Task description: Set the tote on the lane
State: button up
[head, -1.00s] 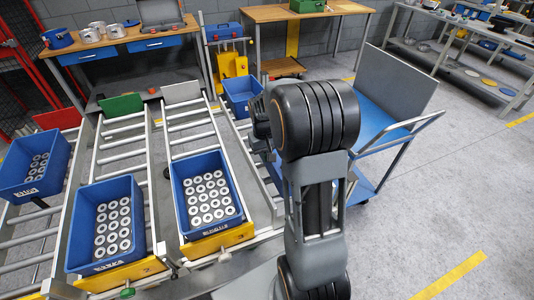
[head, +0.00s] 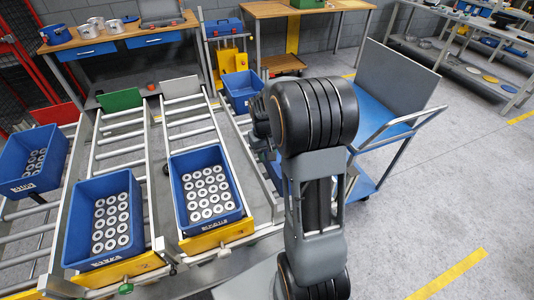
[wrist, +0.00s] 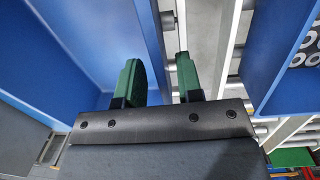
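My gripper (wrist: 158,75) has two green fingers in the wrist view. They stand on either side of a blue tote's wall (wrist: 150,45). The inside of that tote fills the left of the view, and the part I see is empty. I cannot tell whether both fingers touch the wall.
Blue totes with grey-white rings stand at the near ends of the middle lane (head: 105,263) and right lane (head: 210,220). Another loaded tote (head: 30,185) is on the left lane. A cart (head: 385,100) stands right of my arm.

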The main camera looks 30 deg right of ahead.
notch_tip(320, 180, up, 14)
jog(key=w, duration=0.1)
jog(key=s+a+f+n+t, duration=0.1)
jog(key=s+a+f+t, duration=0.2)
jog(key=s+a, duration=0.9)
jog(key=s+t, duration=0.1)
jog(key=s, duration=0.1)
jog(key=shift+s+f+n+t, duration=0.15)
jog(key=shift+s+n+t, duration=0.15)
jog(key=shift+s+t, duration=0.1)
jog(key=shift+a, duration=0.2)
dwell(3.7)
